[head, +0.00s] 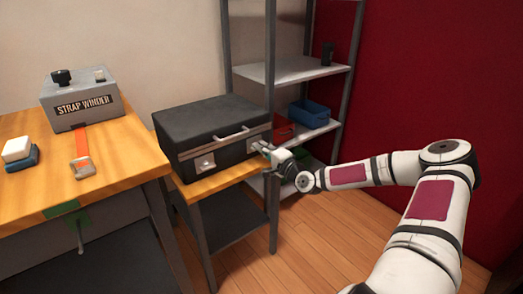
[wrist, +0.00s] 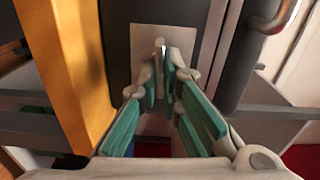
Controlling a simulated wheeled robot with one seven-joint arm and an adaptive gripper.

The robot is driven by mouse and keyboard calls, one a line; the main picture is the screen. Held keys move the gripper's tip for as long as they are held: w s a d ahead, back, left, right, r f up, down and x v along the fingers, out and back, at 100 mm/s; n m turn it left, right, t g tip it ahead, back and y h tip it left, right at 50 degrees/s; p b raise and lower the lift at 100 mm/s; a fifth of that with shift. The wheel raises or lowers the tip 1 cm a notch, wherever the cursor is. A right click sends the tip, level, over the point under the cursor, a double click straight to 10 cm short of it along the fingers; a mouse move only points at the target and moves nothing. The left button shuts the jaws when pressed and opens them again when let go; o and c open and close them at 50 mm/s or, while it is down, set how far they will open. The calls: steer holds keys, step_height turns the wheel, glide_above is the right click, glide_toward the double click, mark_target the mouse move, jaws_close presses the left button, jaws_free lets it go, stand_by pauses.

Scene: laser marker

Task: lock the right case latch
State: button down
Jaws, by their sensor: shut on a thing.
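The black case (head: 205,128) stands closed on a small wooden table. Its left latch (head: 205,163) shows on the front as a pale metal plate. The right latch is mostly behind my gripper (head: 268,151) in the head view. In the wrist view, the right latch (wrist: 146,36) is a grey plate with a small upright tab. My gripper (wrist: 160,82) has its fingertips closed together on the tab, against the plate. The fingertips cover part of the tab, so its exact position is hard to tell.
The case handle (head: 232,133) is close beside the latch and also shows in the wrist view (wrist: 274,16). A workbench (head: 115,165) with a strap winder (head: 85,98) stands left. A metal shelf (head: 290,70) with a blue bin (head: 309,114) stands behind. Floor in front is clear.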

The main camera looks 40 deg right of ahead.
steer(key=shift+f+m, duration=0.1)
steer(key=shift+m, duration=0.4)
steer(key=c, duration=1.8)
jaws_free()
steer(key=shift+o, duration=0.2)
steer(key=s, duration=1.2)
steer(key=shift+d, duration=0.2)
